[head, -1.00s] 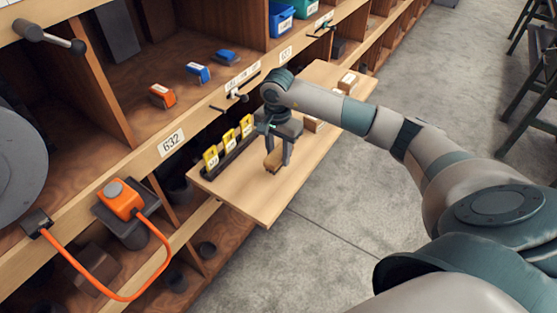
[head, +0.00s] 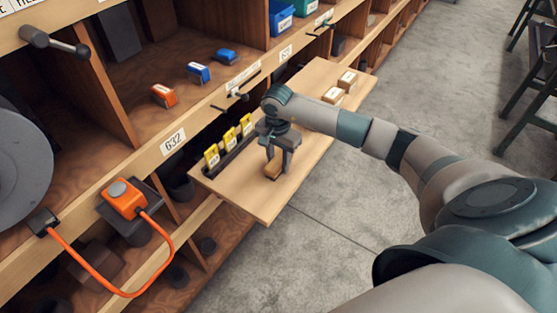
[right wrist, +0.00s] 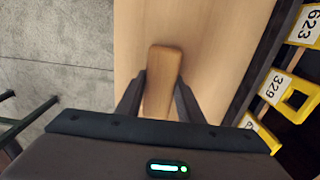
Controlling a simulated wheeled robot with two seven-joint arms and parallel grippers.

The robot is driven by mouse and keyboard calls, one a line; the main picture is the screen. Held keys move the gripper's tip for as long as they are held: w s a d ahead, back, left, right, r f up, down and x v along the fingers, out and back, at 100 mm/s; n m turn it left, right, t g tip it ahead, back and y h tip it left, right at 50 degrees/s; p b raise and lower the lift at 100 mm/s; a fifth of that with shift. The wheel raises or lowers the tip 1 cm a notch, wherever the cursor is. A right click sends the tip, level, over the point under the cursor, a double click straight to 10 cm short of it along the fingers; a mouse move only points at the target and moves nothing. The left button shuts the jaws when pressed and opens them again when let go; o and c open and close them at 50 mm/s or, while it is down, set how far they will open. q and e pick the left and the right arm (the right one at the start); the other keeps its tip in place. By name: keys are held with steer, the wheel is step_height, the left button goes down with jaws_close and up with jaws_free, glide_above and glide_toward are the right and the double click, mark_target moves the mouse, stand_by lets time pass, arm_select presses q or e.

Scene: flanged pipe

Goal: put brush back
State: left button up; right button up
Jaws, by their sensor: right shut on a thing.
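My right gripper (head: 278,162) points down over the pull-out wooden board (head: 255,200) and is shut on the brush (head: 273,172), a small wooden piece. In the right wrist view the brush's rounded wooden top (right wrist: 162,75) lies between the two dark fingers (right wrist: 160,95). The brush is at or just above the board; I cannot tell whether it touches. The underside of the brush is mostly hidden. My left gripper is not in view.
Several yellow numbered tags (head: 229,140) stand in a dark rack along the board's shelf side. Small boxes (head: 333,95) sit at its far end. Blue and orange items (head: 163,95) lie on the shelf. An orange cabled device (head: 124,198) hangs at left. Open floor lies right.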

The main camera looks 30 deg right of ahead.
mark_target(278, 160)
steer(key=shift+f, duration=0.15)
steer(key=o, duration=1.3)
steer(key=shift+w+r+b, duration=0.1)
steer(key=shift+r+b, duration=0.2)
steer(key=shift+r, duration=0.4)
steer(key=shift+a+r+b, duration=0.1)
steer(key=shift+r+b, duration=1.9)
steer(key=shift+r, duration=3.45)
